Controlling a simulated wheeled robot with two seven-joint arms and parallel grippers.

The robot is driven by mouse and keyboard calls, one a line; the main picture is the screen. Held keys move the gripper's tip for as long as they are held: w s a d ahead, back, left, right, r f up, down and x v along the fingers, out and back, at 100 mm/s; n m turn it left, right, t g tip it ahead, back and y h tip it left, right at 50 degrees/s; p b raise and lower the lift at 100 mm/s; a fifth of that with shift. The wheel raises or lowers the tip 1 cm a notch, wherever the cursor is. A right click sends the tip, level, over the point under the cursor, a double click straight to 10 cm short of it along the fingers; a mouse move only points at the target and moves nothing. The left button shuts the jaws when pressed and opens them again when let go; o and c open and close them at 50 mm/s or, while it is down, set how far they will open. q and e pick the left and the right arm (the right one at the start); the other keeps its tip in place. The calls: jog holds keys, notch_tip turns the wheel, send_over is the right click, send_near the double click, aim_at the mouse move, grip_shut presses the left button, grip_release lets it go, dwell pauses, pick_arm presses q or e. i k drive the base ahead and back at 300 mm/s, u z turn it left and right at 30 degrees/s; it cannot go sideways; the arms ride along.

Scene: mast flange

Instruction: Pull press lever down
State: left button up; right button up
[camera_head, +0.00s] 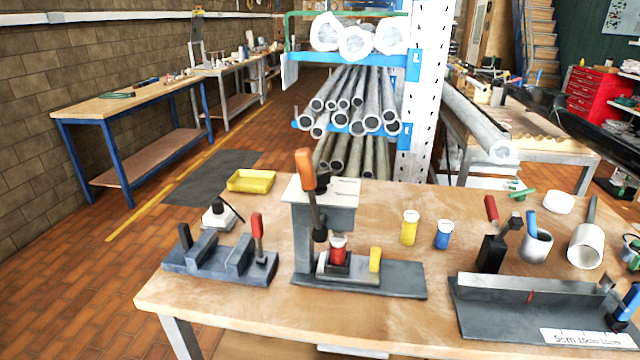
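A grey bench press (303,240) stands on a dark base plate in the middle of the wooden table. Its lever (306,171) has an orange handle that points up, tilted slightly left. The lever's dark lower rod runs down in front of the press head. A red piece with a white top (338,250) sits in a dark holder under the head, by the press's lower end. A small yellow block (375,259) stands upright on the base, right of the holder. Neither of my grippers is in view, and nothing touches the lever.
Left of the press is a grey vise-like fixture (221,262) with a red handle. Behind are a yellow tray (251,181) and yellow (409,228) and blue (443,236) containers. A long grey fixture (530,305) and several tools crowd the right. The table's front edge is clear.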

aim_at(303, 157)
jog(key=u, duration=0.5)
jog(key=k, duration=1)
jog(key=z, duration=0.65)
jog(key=i, duration=0.7)
jog(key=u, duration=0.55)
jog(key=i, duration=0.65)
jog(key=u, duration=0.8)
